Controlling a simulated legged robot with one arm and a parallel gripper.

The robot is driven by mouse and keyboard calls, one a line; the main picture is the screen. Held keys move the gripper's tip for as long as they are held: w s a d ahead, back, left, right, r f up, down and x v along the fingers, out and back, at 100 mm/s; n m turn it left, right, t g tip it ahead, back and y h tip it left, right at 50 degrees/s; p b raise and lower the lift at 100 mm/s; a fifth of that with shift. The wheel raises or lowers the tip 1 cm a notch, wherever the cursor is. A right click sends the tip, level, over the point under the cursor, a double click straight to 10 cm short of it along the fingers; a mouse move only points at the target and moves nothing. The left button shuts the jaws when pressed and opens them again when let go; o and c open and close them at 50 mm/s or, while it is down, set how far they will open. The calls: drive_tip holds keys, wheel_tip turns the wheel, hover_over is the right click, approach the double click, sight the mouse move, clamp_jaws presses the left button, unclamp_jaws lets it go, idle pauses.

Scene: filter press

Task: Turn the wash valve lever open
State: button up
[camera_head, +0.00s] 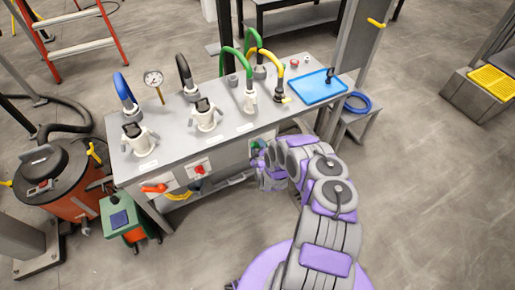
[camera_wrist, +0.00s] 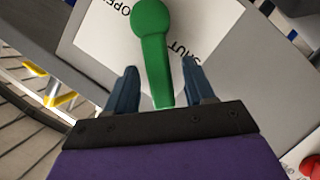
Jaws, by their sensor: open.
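A green lever (camera_wrist: 153,50) is mounted on a white plate (camera_wrist: 97,40) marked OPEN and SHUT in the wrist view. Its round head is at the top and its handle runs down between my fingers. OPEN is left of the head and SHUT is right of the handle. My gripper (camera_wrist: 160,74) is open, with one blue finger on each side of the handle. Gaps show on both sides; contact is not clear. In the head view, green (camera_head: 256,145) shows at the bench's front face, beside my gripper (camera_head: 264,168); the fingertips are hard to make out there.
The grey bench (camera_head: 225,130) carries hose fittings, a gauge (camera_head: 153,79) and a blue tray (camera_head: 318,87). An orange handle (camera_head: 155,188) and a red button (camera_head: 199,170) are on its front, left of my gripper.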

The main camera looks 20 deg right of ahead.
clamp_jaws()
idle(0.4)
